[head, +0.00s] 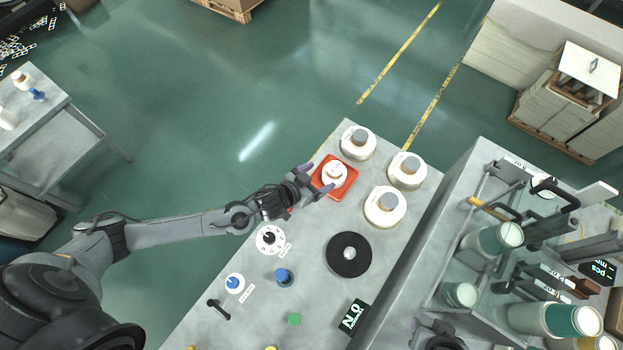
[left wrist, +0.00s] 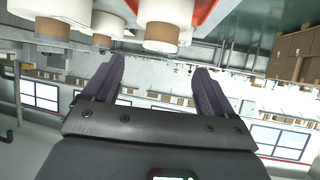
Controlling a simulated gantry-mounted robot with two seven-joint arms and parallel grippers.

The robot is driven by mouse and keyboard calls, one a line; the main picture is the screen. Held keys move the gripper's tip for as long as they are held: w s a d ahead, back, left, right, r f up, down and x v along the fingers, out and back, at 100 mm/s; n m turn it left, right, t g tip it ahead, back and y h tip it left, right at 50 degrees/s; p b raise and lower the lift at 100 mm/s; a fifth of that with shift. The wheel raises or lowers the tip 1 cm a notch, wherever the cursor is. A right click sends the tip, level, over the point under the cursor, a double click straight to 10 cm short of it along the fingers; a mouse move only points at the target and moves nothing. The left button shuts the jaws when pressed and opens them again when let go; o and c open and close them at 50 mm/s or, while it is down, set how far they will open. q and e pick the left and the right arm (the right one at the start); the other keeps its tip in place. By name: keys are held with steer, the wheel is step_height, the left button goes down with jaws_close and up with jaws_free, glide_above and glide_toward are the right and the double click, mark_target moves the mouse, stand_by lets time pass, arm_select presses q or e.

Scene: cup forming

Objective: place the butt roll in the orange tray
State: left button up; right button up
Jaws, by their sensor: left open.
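The orange tray (head: 349,187) lies near the far end of the grey bench. A small white roll with a pale core, the butt roll (head: 335,175), sits in it. My left gripper (head: 317,181) is at the tray's left edge, with its fingers apart beside the roll. In the left wrist view the fingers (left wrist: 157,85) are spread with nothing between them. The orange tray's edge (left wrist: 205,10) and white rolls with brown cores show at the top there. A dark part at the bottom edge of the head view may be my right gripper (head: 440,335); its jaws are unclear.
Larger white rolls (head: 358,144), (head: 407,171) and (head: 384,208) stand close around the tray's back and right. A black disc (head: 348,240), a white dial (head: 270,239) and knobs lie nearer. A grey machine (head: 500,240) borders the bench on the right.

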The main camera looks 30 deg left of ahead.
steer(key=shift+a, duration=0.1)
arm_select(q)
steer(key=s+d+r+n+g+y, duration=0.1)
steer(key=s+d+r+g, duration=0.25)
steer(key=s, duration=0.55)
steer(key=s+a+r+g+y, duration=0.1)
steer(key=s+a+r+g, duration=0.1)
steer(key=s, duration=0.4)
steer(key=s+a+r+g+y, duration=0.1)
steer(key=s+a+g, duration=0.2)
steer(key=s, duration=0.4)
steer(key=shift+s+a+r, duration=0.15)
steer(key=shift+a+r, duration=0.25)
steer(key=shift+a, duration=0.25)
arm_select(e)
steer(key=shift+s, duration=0.1)
